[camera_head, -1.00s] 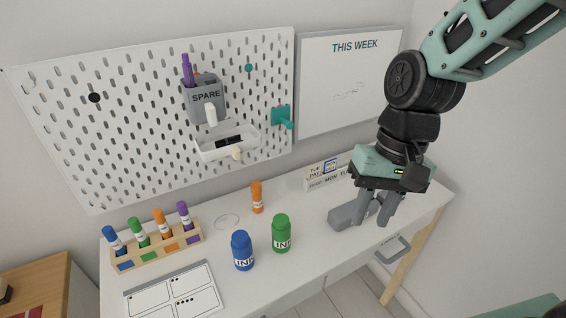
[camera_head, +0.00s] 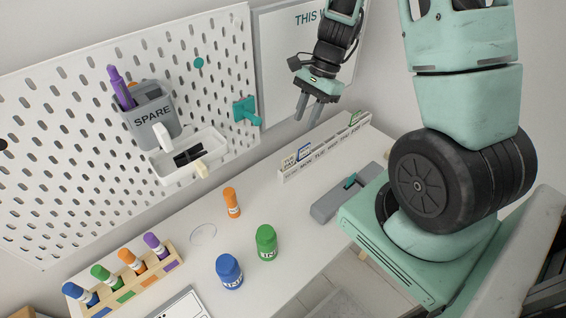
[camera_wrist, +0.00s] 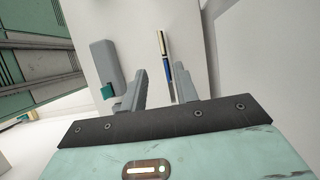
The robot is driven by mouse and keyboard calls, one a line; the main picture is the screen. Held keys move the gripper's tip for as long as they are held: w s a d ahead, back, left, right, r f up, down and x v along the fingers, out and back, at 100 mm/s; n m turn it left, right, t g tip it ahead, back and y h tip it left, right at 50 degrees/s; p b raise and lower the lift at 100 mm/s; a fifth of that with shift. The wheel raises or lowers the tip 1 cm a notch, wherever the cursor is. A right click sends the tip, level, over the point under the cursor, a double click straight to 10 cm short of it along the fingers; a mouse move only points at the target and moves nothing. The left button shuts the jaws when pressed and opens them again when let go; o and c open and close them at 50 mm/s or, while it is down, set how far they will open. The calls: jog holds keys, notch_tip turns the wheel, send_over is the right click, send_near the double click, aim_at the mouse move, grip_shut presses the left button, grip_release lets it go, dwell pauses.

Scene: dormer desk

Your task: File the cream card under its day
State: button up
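A white weekday rack (camera_head: 327,153) stands along the back of the desk, its front labelled with day names. At its left end is a pale card (camera_head: 289,161) with small print, seemingly the cream card; its tint is hard to tell. A blue-edged card (camera_head: 304,152) stands beside it, and a green-edged card (camera_head: 354,118) is near the right end.
A grey block with a teal part (camera_head: 335,205) lies in front of the rack. Green (camera_head: 266,243) and blue (camera_head: 229,271) ink bottles and an orange marker (camera_head: 231,203) stand further left. The pegboard (camera_head: 60,150) and THIS WEEK board (camera_head: 275,60) are behind.

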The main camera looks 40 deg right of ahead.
send_near(289, 159)
jog(key=x, duration=0.5)
jog(key=shift+p+x, duration=0.5)
jog(key=shift+x, duration=2.1)
jog(key=shift+w+d, duration=0.1)
jog(key=shift+w, duration=0.05)
grip_shut()
